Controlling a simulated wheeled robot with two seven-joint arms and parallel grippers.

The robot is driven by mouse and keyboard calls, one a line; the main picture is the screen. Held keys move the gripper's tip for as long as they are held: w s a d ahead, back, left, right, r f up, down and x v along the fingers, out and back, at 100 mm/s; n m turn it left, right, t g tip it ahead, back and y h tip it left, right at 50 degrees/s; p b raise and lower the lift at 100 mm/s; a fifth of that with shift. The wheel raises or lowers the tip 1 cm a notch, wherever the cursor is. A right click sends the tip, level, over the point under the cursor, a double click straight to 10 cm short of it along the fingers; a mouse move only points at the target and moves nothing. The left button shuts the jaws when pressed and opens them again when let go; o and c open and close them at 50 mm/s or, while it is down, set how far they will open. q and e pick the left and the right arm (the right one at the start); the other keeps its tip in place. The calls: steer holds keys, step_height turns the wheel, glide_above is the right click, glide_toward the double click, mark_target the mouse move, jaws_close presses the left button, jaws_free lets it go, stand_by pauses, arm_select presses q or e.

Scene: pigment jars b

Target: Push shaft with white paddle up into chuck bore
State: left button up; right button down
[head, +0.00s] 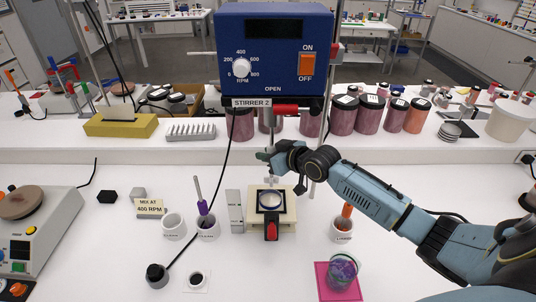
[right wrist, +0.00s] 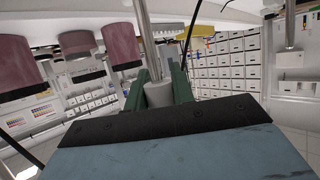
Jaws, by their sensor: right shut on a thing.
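The blue stirrer head (head: 273,45), labelled STIRRER 2, stands over the middle of the bench. A vertical metal rod shows below it, by the red-handled clamp (head: 292,109). My right gripper (head: 268,157) is under the stirrer head, its arm coming from the right. In the right wrist view its green fingers are shut on a grey cylinder (right wrist: 158,94), apparently part of the shaft. A short pale piece of the shaft (head: 270,181) shows below the gripper. The paddle is hard to make out, and whether the shaft's top sits in the chuck bore is unclear. My left gripper is not in view.
A cream stand (head: 285,218) with a dark ring on top and a red knob is under the gripper. A glass jar (head: 342,270) is on a pink mat (head: 322,293). Pigment jars (head: 370,115) line the back shelf.

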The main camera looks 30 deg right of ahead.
steer(key=shift+r, duration=0.35)
steer(key=shift+r, duration=0.6)
stand_by(0.3)
steer(key=c, duration=1.1)
jaws_free()
steer(key=b+v, duration=0.1)
steer(key=v, duration=1.2)
steer(key=shift+s+d, duration=0.1)
steer(key=shift+s, duration=0.1)
